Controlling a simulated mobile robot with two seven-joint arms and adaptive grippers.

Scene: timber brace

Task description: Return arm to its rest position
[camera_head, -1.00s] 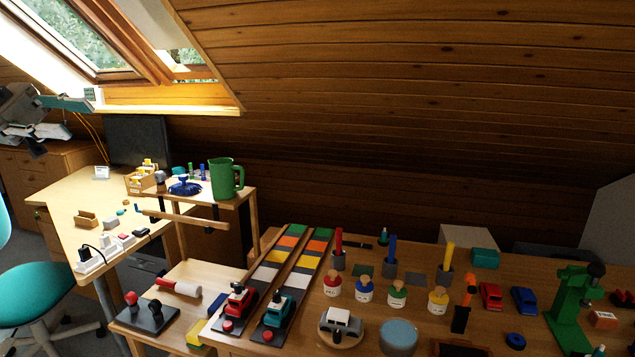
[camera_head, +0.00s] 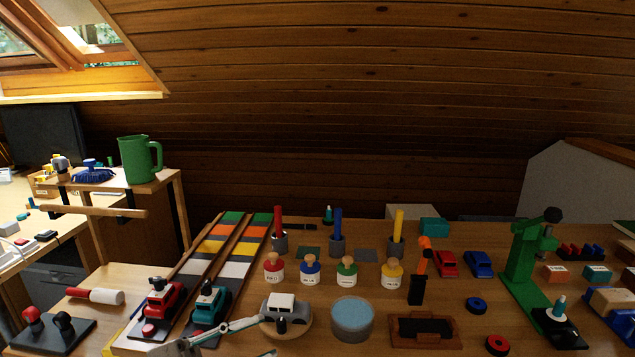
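My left gripper (camera_head: 268,338) is at the bottom edge, left of centre, in the head view. Its two grey-teal fingers are apart, with nothing visible between them. The upper finger shows in front of the silver toy car (camera_head: 284,307) on its round wooden base; I cannot tell if they touch. The lower finger is partly cut off by the frame edge. My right gripper is not in view. A round timber bar (camera_head: 95,211) lies across the front of the small raised table (camera_head: 150,185) at the left, near two dark upright parts.
A green jug (camera_head: 138,160) stands on the raised table. The workbench holds two striped ramps (camera_head: 212,268) with toy trains, a round blue-topped tin (camera_head: 352,317), several peg figures, coloured cylinders in cups and a green press (camera_head: 524,262). A sloping wood-panelled ceiling hangs behind.

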